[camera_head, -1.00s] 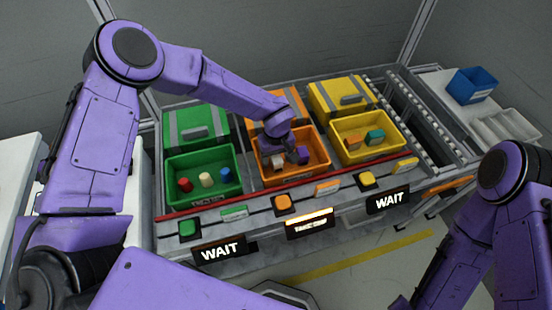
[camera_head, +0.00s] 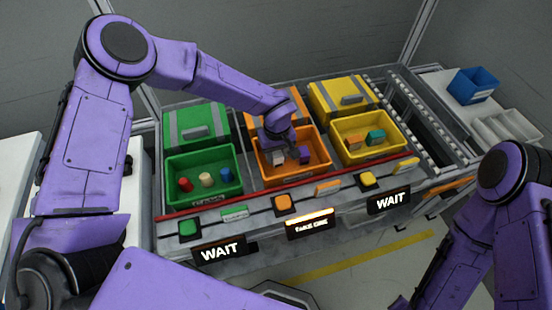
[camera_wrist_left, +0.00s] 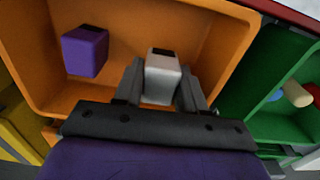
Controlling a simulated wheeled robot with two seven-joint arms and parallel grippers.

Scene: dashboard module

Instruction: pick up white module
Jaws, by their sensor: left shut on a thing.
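The white module (camera_wrist_left: 162,77) is between the two fingers of my left gripper (camera_wrist_left: 160,85) in the left wrist view, and the gripper is shut on it. In the head view the white module (camera_head: 279,158) shows at the left part of the orange bin (camera_head: 290,181), partly hidden by my left gripper (camera_head: 283,148). I cannot tell whether the module touches the bin floor. A purple module (camera_wrist_left: 85,51) stands apart from it in the same bin; it also shows in the head view (camera_head: 304,157).
A green bin (camera_head: 205,198) with several pieces stands left of the orange bin. A yellow bin (camera_head: 372,156) with orange and teal pieces stands right. Lidded boxes stand behind. A front ledge carries buttons and signs. My right arm rests at the right.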

